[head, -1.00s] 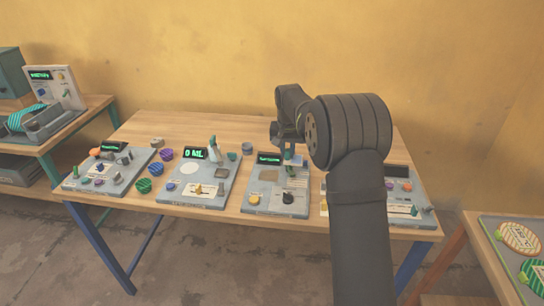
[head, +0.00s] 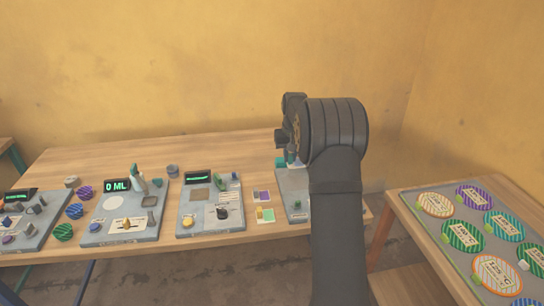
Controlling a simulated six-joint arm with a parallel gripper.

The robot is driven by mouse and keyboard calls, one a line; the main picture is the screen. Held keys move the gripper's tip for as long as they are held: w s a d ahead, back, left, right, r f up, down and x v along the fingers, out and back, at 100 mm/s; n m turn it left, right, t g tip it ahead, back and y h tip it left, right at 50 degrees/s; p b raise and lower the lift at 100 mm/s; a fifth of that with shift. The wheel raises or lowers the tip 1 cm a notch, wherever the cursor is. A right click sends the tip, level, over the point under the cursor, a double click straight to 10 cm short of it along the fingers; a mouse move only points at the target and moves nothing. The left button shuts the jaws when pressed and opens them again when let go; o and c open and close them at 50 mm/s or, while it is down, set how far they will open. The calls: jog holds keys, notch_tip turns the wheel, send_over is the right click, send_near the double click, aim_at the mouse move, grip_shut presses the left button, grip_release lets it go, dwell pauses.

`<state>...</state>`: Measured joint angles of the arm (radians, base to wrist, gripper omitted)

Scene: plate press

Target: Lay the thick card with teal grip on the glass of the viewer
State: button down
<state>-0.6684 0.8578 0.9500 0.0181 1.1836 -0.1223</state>
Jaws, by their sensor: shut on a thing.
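My gripper (head: 286,147) is at the far end of my arm, over the rightmost grey panel (head: 293,180), and is partly hidden by my wrist. It is shut on a small teal piece (head: 292,158), which looks like the teal grip of the thick card. The card's body cannot be made out. The rightmost panel is mostly hidden behind my arm. The panel to its left (head: 225,225) has a flat tan square (head: 200,195), a lit display, a yellow knob and a black knob. I cannot tell for certain which panel is the viewer.
A panel reading 0 ML (head: 125,215) stands further left, with a bottle (head: 138,180). A side table at right holds a tray (head: 455,255) of striped discs.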

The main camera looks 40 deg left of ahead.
send_over(289, 182)
jog(key=shift+s+d+f, duration=0.15)
jog(key=shift+s+f, duration=0.05)
jog(key=shift+f, duration=1.75)
jog(key=shift+s+d+f, duration=0.1)
jog(key=shift+s+f, duration=0.05)
jog(key=shift+f, duration=1.8)
jog(key=shift+f, duration=0.6)
jog(key=c, duration=1.3)
grip_release()
notch_tip(289, 182, up, 17)
jog(key=s+d, duration=0.1)
jog(key=d, duration=0.1)
jog(key=shift+s+r, duration=0.15)
jog(key=shift+s, duration=0.25)
jog(key=shift+a, duration=0.1)
